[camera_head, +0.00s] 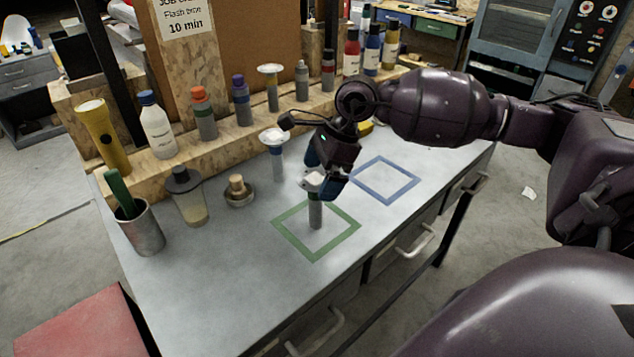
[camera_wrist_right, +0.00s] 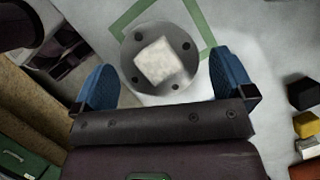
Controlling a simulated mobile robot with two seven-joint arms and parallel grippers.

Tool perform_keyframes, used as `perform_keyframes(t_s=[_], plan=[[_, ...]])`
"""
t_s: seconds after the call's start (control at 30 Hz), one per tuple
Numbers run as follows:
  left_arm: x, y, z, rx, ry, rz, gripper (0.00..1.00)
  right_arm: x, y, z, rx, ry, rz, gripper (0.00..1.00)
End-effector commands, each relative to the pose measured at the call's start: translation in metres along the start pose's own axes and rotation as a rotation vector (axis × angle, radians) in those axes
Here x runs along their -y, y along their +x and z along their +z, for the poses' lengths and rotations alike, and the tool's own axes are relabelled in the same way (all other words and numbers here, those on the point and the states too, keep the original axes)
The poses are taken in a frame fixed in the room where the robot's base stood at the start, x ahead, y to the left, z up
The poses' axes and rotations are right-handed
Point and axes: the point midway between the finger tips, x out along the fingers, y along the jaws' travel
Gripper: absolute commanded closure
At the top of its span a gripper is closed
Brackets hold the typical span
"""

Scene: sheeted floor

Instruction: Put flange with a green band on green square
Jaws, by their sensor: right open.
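A flange (camera_head: 316,214) with a pale round top and a grey stem stands upright inside the green square (camera_head: 287,244) on the workbench. The upper part of its stem looks dark greenish, but the band is hard to make out. My right gripper (camera_head: 322,174) is at the flange's top, with its blue fingers open. In the right wrist view the fingers of the gripper (camera_wrist_right: 164,72) are apart on either side of the round flange top (camera_wrist_right: 184,66), with visible gaps. The green square (camera_wrist_right: 133,12) shows behind it. My left gripper is not in view.
A blue square outline (camera_head: 410,188) lies right of the green one. A second flange with a blue band (camera_head: 278,165) stands behind. A small brass-topped part (camera_head: 238,188), a bottle (camera_head: 188,200) and a metal cup (camera_head: 142,232) stand left. A wooden shelf (camera_head: 215,148) holds several bottles.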

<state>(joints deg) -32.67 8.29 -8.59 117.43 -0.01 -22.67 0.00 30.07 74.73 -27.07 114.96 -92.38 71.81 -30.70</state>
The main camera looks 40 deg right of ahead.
Motion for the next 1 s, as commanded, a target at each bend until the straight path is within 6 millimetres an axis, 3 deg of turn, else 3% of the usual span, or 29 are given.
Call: perform_keyframes(t_s=[0.2, 0.4, 0.6, 1.0], plan=[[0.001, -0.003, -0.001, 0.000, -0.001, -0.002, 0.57, 0.000, -0.046, 0.000, -0.002, 0.000, -0.005, 0.00], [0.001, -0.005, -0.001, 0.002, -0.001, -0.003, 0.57, 0.000, -0.076, 0.000, -0.002, 0.000, -0.003, 0.00], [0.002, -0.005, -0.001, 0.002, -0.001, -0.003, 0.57, 0.000, -0.090, 0.000, -0.001, 0.000, -0.001, 0.00], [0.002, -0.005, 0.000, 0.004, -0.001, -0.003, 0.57, 0.000, -0.091, 0.000, -0.001, 0.000, 0.000, 0.00]])
